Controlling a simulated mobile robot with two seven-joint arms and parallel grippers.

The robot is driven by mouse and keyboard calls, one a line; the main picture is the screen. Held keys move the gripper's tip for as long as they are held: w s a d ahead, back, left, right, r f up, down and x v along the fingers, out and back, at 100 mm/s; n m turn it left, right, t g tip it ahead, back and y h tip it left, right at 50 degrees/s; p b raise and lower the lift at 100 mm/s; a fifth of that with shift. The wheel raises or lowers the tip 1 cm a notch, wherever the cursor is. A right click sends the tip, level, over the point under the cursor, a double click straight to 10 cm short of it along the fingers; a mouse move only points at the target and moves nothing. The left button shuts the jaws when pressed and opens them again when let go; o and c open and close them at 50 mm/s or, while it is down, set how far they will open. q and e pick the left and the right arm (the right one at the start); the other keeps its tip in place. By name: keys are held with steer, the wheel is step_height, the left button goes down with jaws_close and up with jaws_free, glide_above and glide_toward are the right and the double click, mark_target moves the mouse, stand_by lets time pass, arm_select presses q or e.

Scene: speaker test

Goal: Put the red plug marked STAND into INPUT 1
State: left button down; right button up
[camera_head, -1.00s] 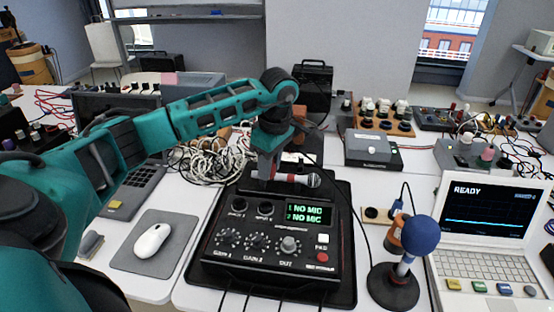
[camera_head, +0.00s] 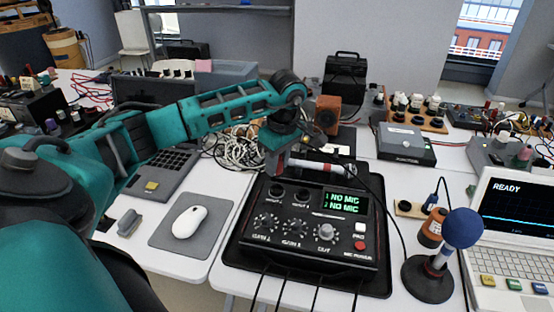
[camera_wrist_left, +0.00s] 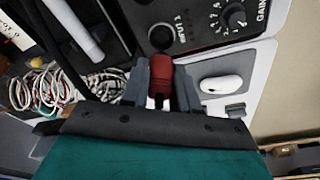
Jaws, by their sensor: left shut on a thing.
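My left gripper (camera_head: 276,164) is just above the back left of the black mixer box (camera_head: 262,255), near its two round input sockets. In the left wrist view it is shut on a red plug (camera_wrist_left: 160,76). The plug's front end points at a dark round socket (camera_wrist_left: 161,36), with lettering beside it that seems to end in 1. The plug looks close to this socket; I cannot tell if they touch. The marking on the plug is not readable. The mixer's display (camera_head: 345,203) shows NO MIC on both lines. My right gripper is not in view.
A microphone with a white and red body (camera_head: 326,168) lies behind the mixer. A blue-topped microphone (camera_head: 461,228) stands right of it, near a laptop reading READY (camera_head: 505,188). A mouse (camera_head: 189,221) on a grey mat is left. Tangled cables (camera_head: 228,150) lie behind.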

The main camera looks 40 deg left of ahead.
mark_target(277, 177)
arm_select(q)
steer(key=shift+f+b, duration=1.4)
steer(key=shift+f, duration=1)
steer(key=shift+f, duration=0.2)
steer(key=shift+b, duration=0.3)
steer(key=c, duration=0.8)
jaws_free()
